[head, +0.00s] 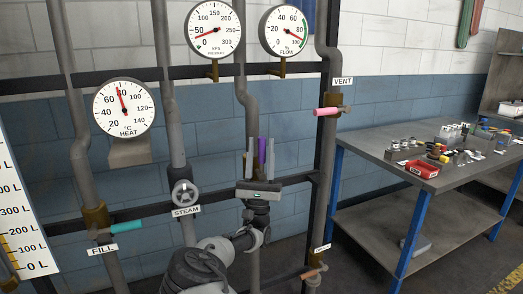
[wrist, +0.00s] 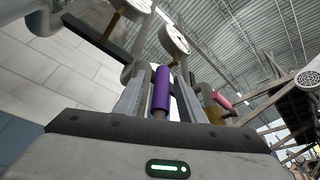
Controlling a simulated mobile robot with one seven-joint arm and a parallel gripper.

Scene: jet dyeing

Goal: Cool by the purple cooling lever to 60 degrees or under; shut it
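The purple cooling lever (head: 262,150) stands upright in the lower middle of the head view. In the wrist view its purple grip (wrist: 161,88) rises between my two fingers. My gripper (head: 259,158) points up with a finger on each side of the lever. The fingers are apart, and a gap shows beside the lever in the head view. The lever's base is hidden behind my gripper body. The heat gauge (head: 124,109) at the left has its red needle just short of 80 degrees.
Pressure (head: 212,30) and flow (head: 288,30) gauges hang above. The steam handwheel (head: 185,194), teal fill lever (head: 126,227) and pink vent lever (head: 327,111) sit on nearby pipes. A cluttered workbench (head: 372,150) stands right.

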